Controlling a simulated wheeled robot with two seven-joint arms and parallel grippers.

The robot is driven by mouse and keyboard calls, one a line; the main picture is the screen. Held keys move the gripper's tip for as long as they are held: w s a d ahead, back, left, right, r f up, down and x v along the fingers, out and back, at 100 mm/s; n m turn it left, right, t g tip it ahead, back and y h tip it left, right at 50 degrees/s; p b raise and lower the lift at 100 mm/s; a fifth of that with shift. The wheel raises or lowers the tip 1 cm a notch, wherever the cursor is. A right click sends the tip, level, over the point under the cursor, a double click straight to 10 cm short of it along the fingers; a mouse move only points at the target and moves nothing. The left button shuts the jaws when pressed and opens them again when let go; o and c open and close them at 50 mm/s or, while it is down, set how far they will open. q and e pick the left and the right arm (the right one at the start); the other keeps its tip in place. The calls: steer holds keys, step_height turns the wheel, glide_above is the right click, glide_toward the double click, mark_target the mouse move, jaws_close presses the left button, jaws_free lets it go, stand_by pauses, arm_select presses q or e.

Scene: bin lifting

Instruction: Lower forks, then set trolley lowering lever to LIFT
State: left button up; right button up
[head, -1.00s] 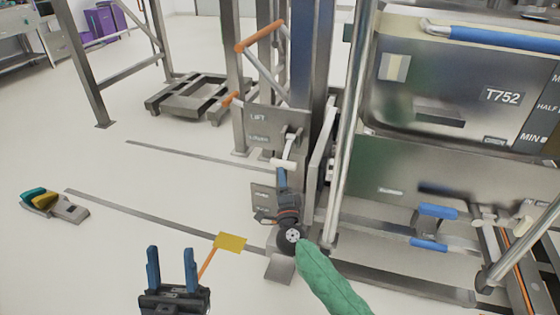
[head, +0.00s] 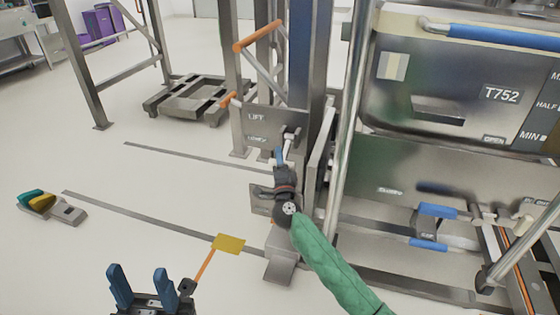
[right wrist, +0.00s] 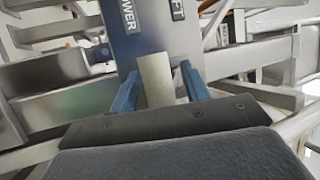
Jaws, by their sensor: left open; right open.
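The lowering lever (head: 290,139) is on a grey metal panel (head: 256,127) marked LIFT above and LOWER below. My right gripper (head: 279,153) is at the lever and partly hides its grip. In the right wrist view, the lever's beige grip (right wrist: 156,80) stands between the two blue fingers of my open right gripper (right wrist: 161,85), with a gap showing at the right finger. Behind it are the words LOWER and LIFT. My left gripper (head: 142,280) is open and empty at the bottom left, over the floor. I cannot pick out the forks clearly.
A yellow pad (head: 229,243) on an orange bar is near the floor between my grippers. A steel bin (head: 465,75) marked T752 fills the right side, behind a vertical pole. A low wheeled frame (head: 190,98) stands behind left. The floor at left is mostly clear.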

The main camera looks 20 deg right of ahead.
jaws_close()
